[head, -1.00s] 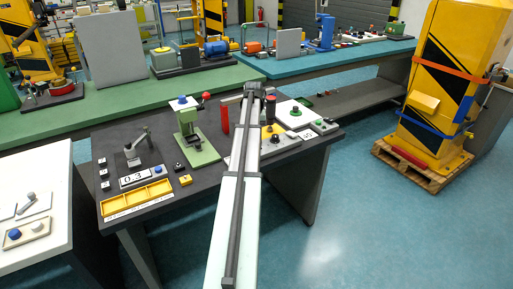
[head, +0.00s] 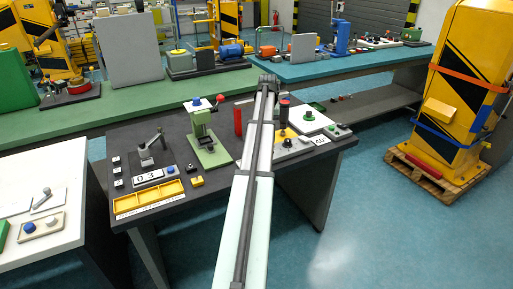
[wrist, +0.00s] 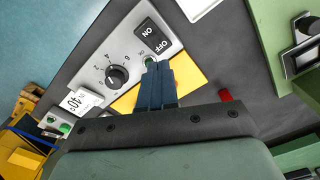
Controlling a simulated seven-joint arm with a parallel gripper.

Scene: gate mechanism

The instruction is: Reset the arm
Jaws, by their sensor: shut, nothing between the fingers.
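My gripper (wrist: 153,72) shows in the wrist view with its two dark blue fingers together and nothing between them. Its tips are at a small green round part (wrist: 150,61) on a grey control panel (wrist: 112,48); whether they touch it I cannot tell. The panel has a black dial (wrist: 117,76) and an ON/OFF switch (wrist: 154,38). A yellow plate (wrist: 188,75) lies beside the fingers and is partly hidden by them. In the head view my arm reaches over the dark table (head: 215,180), and the gripper's fingertips are hidden behind it.
A green press (head: 207,140) stands left of my arm, next to a red upright part (head: 238,121). A yellow tray (head: 148,197), a grey lever device (head: 148,155) and small blocks occupy the table's left side.

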